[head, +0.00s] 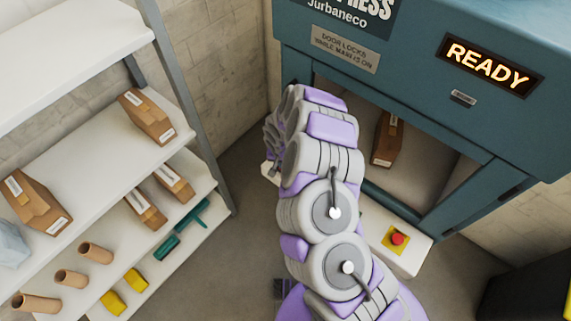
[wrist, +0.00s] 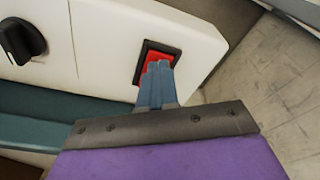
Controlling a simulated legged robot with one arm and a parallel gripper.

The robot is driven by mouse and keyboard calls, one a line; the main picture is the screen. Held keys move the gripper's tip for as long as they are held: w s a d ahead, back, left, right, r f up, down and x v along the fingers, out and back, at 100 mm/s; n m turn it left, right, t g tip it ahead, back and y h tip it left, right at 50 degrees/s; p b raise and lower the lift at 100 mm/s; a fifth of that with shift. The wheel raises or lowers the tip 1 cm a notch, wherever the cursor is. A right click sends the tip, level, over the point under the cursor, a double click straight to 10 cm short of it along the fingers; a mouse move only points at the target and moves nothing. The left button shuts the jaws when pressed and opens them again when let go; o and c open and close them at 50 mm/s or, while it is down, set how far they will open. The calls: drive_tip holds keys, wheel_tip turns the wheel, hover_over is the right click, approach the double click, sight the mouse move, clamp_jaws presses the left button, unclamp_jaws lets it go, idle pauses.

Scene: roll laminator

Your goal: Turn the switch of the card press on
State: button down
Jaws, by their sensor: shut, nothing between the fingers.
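The card press (head: 425,60) is a teal cabinet with a lit "READY" display (head: 489,64). In the wrist view, a red rocker switch (wrist: 153,55) in a black frame sits near the end of its white panel (wrist: 95,45). My gripper (wrist: 158,66) is shut and empty, with its fingertips over the lower part of the red rocker. They look to be at or very near its face; I cannot tell whether they touch. The fingers hide part of the rocker, so its position is unclear. In the head view my arm hides the switch.
A black knob (wrist: 20,40) is on the panel's left in the wrist view. A red button (head: 397,238) on a yellow plate is right of my arm. A brown package (head: 387,140) is inside the press. A shelf (head: 85,145) with packages and rolls stands left.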

wheel_tip(320, 180, up, 7)
drive_tip(key=p, duration=0.6)
idle(0.3)
idle(0.4)
